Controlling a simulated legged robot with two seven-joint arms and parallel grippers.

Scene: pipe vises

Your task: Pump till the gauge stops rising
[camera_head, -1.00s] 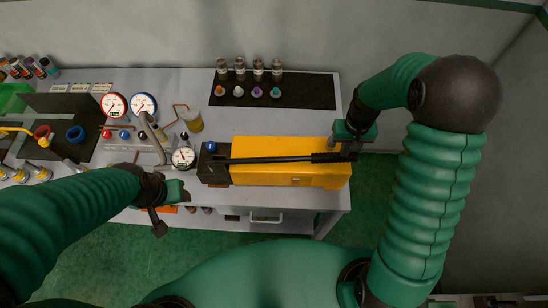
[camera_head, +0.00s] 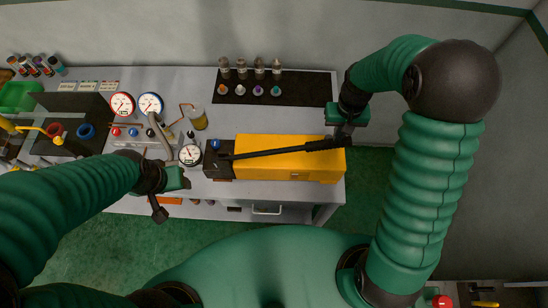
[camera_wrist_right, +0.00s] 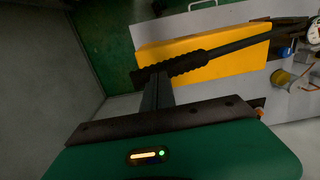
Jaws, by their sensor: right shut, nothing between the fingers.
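The yellow hand pump (camera_head: 285,170) lies on the grey bench. Its long black lever (camera_head: 272,153) slants up to a ribbed grip at the right end. My right gripper (camera_head: 342,132) is shut with nothing between its fingers, at the ribbed grip. In the right wrist view its fingers (camera_wrist_right: 158,92) meet the ribbed grip (camera_wrist_right: 172,70) from one side; contact is hard to judge. A white-faced gauge (camera_head: 190,154) stands left of the pump; its reading is too small to tell. My left gripper (camera_head: 172,195) hangs at the bench's front edge, left of that gauge; its jaw state is unclear.
A red-rimmed gauge (camera_head: 122,105) and a blue-rimmed gauge (camera_head: 150,104) stand further left. A black mat (camera_head: 310,92) with bottles and coloured caps lies behind the pump. The bench right of the pump is clear.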

